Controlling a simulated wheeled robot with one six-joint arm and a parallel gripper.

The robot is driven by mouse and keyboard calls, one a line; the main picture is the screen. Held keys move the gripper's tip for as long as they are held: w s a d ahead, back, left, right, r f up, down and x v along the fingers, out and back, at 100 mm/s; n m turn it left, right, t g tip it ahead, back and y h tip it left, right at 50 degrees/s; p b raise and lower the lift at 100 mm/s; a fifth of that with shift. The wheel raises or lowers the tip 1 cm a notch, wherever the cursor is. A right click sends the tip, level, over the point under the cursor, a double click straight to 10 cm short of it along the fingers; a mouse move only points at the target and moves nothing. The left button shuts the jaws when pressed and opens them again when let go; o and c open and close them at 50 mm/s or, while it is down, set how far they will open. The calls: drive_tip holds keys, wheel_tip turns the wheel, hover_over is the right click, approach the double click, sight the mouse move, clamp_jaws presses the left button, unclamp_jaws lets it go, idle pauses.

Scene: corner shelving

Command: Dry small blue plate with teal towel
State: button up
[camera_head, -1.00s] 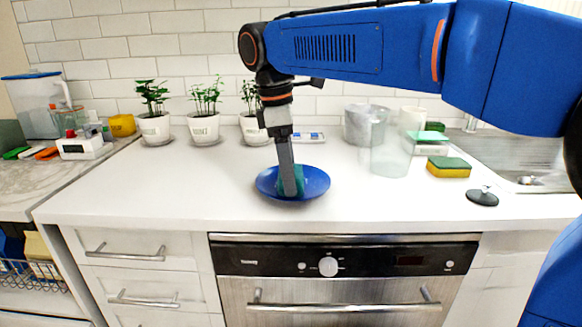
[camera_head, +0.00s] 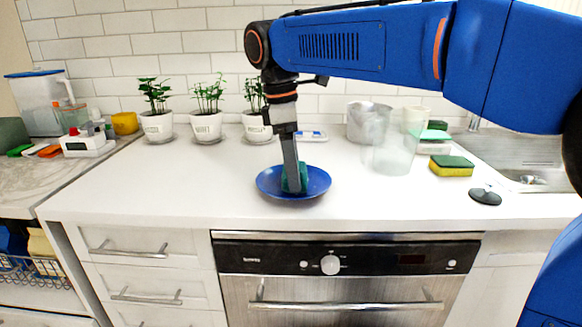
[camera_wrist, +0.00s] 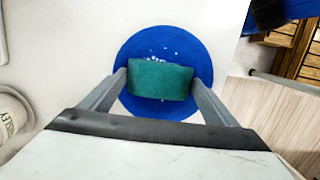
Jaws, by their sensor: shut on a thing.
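The small blue plate (camera_head: 268,183) lies on the white counter above the oven front. In the wrist view the blue plate (camera_wrist: 140,45) shows several small pale specks or drops on its far part. My gripper (camera_head: 292,187) points down over the plate's middle. It is shut on the teal towel (camera_wrist: 160,80), a folded block held between the two fingers. The towel (camera_head: 303,178) is low in the plate and appears to touch it, though the contact itself is hidden.
Three potted plants (camera_head: 206,125) stand along the tiled wall. To the right are a clear glass container (camera_head: 388,155), a metal pot (camera_head: 356,120), a green-yellow sponge (camera_head: 451,166) and a black lid-like disc (camera_head: 485,196) near the sink (camera_head: 535,175). The counter left of the plate is clear.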

drive_tip(key=shift+w+d+f, duration=0.1)
drive_tip(key=shift+w+d, duration=0.1)
drive_tip(key=shift+w, duration=0.15)
drive_tip(key=shift+w+d+r, duration=0.2)
drive_tip(key=shift+w+d, duration=0.45)
drive_tip(key=shift+d, duration=0.1)
drive_tip(key=shift+s+a+f, duration=0.1)
drive_tip(key=shift+s+a, duration=0.2)
drive_tip(key=shift+s, duration=0.4)
drive_tip(key=shift+s+a+f, duration=0.1)
drive_tip(key=shift+s+a, duration=0.15)
drive_tip(key=shift+s, duration=0.4)
drive_tip(key=shift+s+a+r, duration=0.1)
drive_tip(key=shift+s+a, duration=0.1)
drive_tip(key=shift+s, duration=0.3)
drive_tip(key=shift+s+a+r, duration=0.1)
drive_tip(key=shift+s+a, duration=0.1)
drive_tip(key=shift+s, duration=0.3)
drive_tip(key=shift+w+d+f, duration=0.15)
drive_tip(key=shift+w+d, duration=0.55)
drive_tip(key=shift+w, duration=0.35)
drive_tip(key=shift+r, duration=3.5)
